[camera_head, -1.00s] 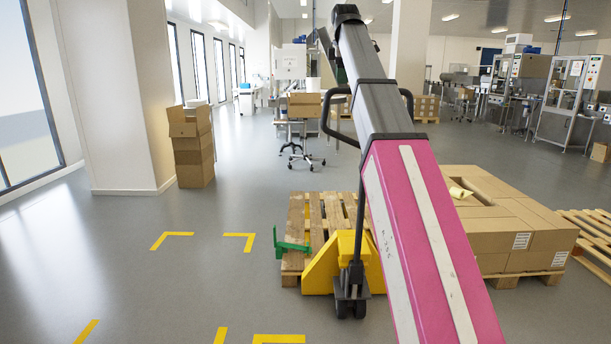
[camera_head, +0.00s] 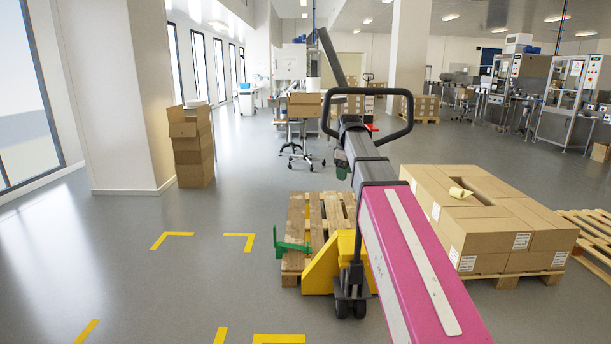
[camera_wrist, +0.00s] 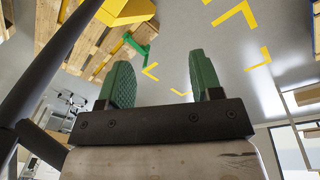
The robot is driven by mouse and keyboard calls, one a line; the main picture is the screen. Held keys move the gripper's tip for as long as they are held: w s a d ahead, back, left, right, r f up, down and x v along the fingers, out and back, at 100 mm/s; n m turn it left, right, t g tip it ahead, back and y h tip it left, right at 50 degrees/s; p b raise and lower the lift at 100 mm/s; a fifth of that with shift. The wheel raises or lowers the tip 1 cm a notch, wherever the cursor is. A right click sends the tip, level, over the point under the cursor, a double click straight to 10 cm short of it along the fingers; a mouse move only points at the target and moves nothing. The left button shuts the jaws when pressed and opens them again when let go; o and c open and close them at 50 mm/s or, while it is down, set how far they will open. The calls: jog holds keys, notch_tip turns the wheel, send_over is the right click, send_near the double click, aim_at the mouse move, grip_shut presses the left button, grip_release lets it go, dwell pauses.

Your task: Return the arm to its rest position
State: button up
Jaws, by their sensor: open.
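My arm reaches forward from the bottom of the head view, with its pink and white section nearest. My gripper shows in the wrist view (camera_wrist: 160,82), where two green textured fingers stand apart with nothing between them. In the head view the gripper is mostly hidden behind the arm's end; a small green part shows at its left.
A yellow pallet jack (camera_head: 322,268) with a black handle (camera_head: 408,112) stands close ahead, at a wooden pallet (camera_head: 318,220). Stacked cartons (camera_head: 510,238) stand on a pallet to the right. Cartons (camera_head: 194,160) stand by the pillar. The yellow-marked floor (camera_head: 130,280) at left is clear.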

jog(key=s+d+f+m, duration=0.1)
jog(key=s+f+m, duration=0.2)
jog(key=s+f, duration=0.5)
jog(key=s+d+f+m+g, duration=0.1)
jog(key=s+f+m, duration=0.3)
jog(key=f, duration=1.3)
jog(key=s+d+f+m, duration=0.2)
jog(key=s+f+m, duration=0.1)
jog(key=s+f, duration=0.9)
jog(key=shift+d+f+m, duration=0.15)
jog(key=shift+f+m, duration=0.15)
jog(key=shift+m, duration=0.1)
